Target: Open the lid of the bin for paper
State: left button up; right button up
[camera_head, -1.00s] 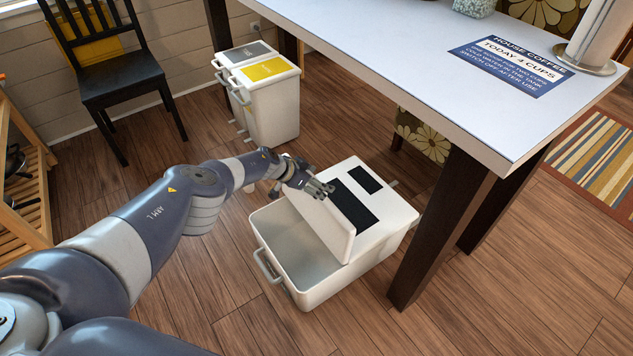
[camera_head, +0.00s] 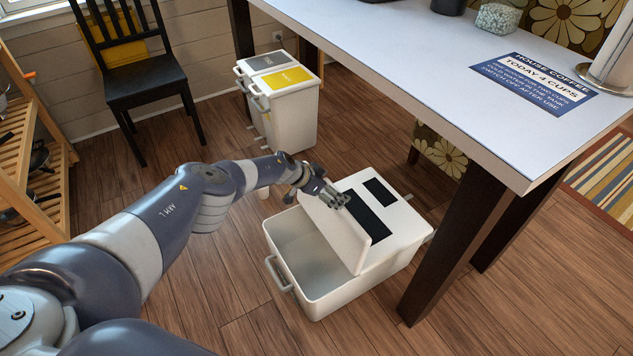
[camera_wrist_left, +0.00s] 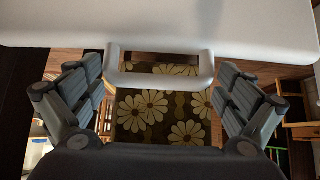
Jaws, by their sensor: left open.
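A white bin (camera_head: 318,305) with dark panels on its top stands on the floor beside the table; I cannot read its label. Its front lid (camera_head: 340,232) stands raised and tilted, and the bin's grey inside shows. My left gripper (camera_head: 328,194) is at the top edge of the raised lid. In the left wrist view, my left gripper (camera_wrist_left: 160,72) is open, its fingers apart on either side of a white handle (camera_wrist_left: 160,79) on a white panel. I cannot tell whether they touch it. My right gripper is not in view.
A table (camera_head: 440,70) with a coffee sign stands at the right, its dark leg (camera_head: 450,250) close to the bin. Two bins with grey and yellow lids (camera_head: 285,110) stand behind. A black chair (camera_head: 145,80) and wooden shelf (camera_head: 25,150) are at the left.

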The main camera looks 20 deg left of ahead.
pick_arm(q)
jog(key=v, duration=1.1)
jog(key=shift+s+r, duration=0.15)
jog(key=shift+s, duration=0.05)
dwell(0.5)
